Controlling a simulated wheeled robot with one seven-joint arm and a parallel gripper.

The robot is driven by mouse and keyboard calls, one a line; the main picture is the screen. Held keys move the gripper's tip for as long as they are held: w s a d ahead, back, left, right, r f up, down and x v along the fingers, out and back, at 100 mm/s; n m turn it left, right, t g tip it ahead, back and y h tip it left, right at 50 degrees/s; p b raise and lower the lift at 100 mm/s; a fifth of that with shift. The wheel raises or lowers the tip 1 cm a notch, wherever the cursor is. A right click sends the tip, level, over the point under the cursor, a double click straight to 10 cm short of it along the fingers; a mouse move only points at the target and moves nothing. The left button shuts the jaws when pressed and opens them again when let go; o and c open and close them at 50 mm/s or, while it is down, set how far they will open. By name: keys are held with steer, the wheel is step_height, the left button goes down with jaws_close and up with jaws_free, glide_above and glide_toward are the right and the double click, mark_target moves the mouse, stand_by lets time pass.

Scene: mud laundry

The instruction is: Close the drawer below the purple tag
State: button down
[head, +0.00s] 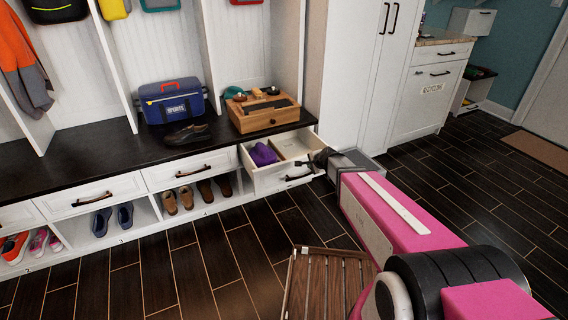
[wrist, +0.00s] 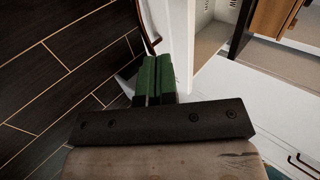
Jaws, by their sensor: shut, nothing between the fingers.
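A white drawer (head: 262,181) under the right end of the bench stands pulled out. A purple cloth (head: 263,154) and a pale box (head: 296,145) lie inside it. Its dark handle (head: 299,176) is on the front. My gripper (head: 322,157) is at the right end of the drawer front; I cannot tell whether it touches. In the wrist view, the green fingers of my gripper (wrist: 153,78) are together and empty, close to a white panel edge and a dark curved handle. I cannot make out a purple tag.
A wooden organizer (head: 268,114) sits on the dark bench top (head: 75,147) above the drawer. Two other drawers (head: 187,171) to the left are shut. A slatted wooden stool (head: 325,285) stands on the floor in front. Shoes fill the cubbies below. A white cabinet (head: 360,75) stands at right.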

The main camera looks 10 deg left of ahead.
steer(key=w+a+r+x, duration=0.1)
steer(key=r+x, duration=0.1)
steer(key=x, duration=1.1)
steer(key=shift+w+a, duration=0.25)
steer(key=shift+w, duration=0.1)
steer(key=shift+r, duration=0.1)
steer(key=w+a, duration=0.6)
steer(key=w, duration=0.3)
steer(key=w+a, duration=0.7)
steer(key=w, duration=0.3)
steer(key=shift+w+a, duration=0.15)
steer(key=shift+w, duration=0.15)
steer(key=shift+s, duration=0.1)
